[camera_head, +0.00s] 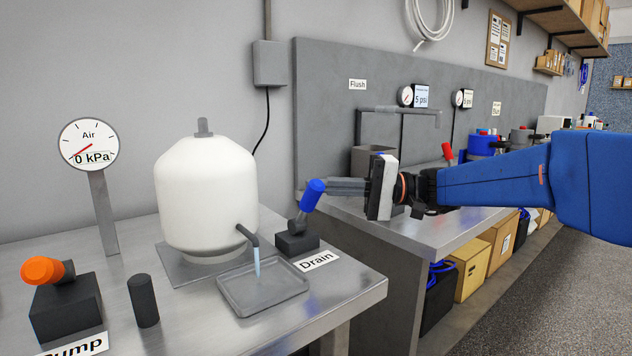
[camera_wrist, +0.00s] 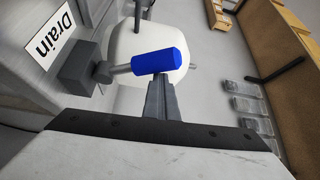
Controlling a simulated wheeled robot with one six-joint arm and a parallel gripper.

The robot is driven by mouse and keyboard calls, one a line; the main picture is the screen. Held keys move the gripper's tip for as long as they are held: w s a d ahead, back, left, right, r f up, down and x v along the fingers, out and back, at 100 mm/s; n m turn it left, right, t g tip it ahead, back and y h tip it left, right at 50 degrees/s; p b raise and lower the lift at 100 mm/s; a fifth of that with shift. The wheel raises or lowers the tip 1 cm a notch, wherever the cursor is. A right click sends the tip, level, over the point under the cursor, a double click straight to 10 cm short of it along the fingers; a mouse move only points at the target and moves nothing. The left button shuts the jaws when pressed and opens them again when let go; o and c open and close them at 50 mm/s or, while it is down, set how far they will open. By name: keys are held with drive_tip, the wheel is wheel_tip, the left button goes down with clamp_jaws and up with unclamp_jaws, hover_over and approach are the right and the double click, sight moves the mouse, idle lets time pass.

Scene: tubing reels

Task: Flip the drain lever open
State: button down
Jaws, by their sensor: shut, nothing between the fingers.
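The drain lever has a blue handle (camera_head: 312,195) on a grey stem over a dark base block (camera_head: 296,243), beside the "Drain" label (camera_head: 318,261). The handle leans up and to the right. My gripper (camera_head: 333,187) is shut and empty, its fingertips at the right side of the blue handle. In the wrist view the fingertips (camera_wrist: 159,80) meet the blue handle (camera_wrist: 157,62) at its lower edge, touching or nearly so. The white tank (camera_head: 205,190) has a bent spout (camera_head: 247,234). A pale blue stream (camera_head: 256,262) runs from it into a grey tray (camera_head: 262,290).
An orange-handled pump lever (camera_head: 43,270), a black cylinder (camera_head: 143,300) and an air gauge (camera_head: 88,145) reading 0 kPa stand at the left. A second bench (camera_head: 440,232) with a grey back panel (camera_head: 330,100) lies under my arm. Boxes sit below it.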

drive_tip(key=shift+s+d+f, duration=0.35)
drive_tip(key=shift+s+f, duration=0.15)
drive_tip(key=shift+s, duration=0.1)
drive_tip(key=shift+s+f, duration=0.15)
drive_tip(key=shift+f, duration=0.05)
drive_tip(key=shift+r, duration=0.15)
drive_tip(key=w+r, duration=0.3)
drive_tip(key=w, duration=0.1)
drive_tip(key=d+f, duration=0.3)
drive_tip(key=d, duration=0.5)
drive_tip(key=shift+w+d+f, duration=0.3)
drive_tip(key=shift+f, duration=0.1)
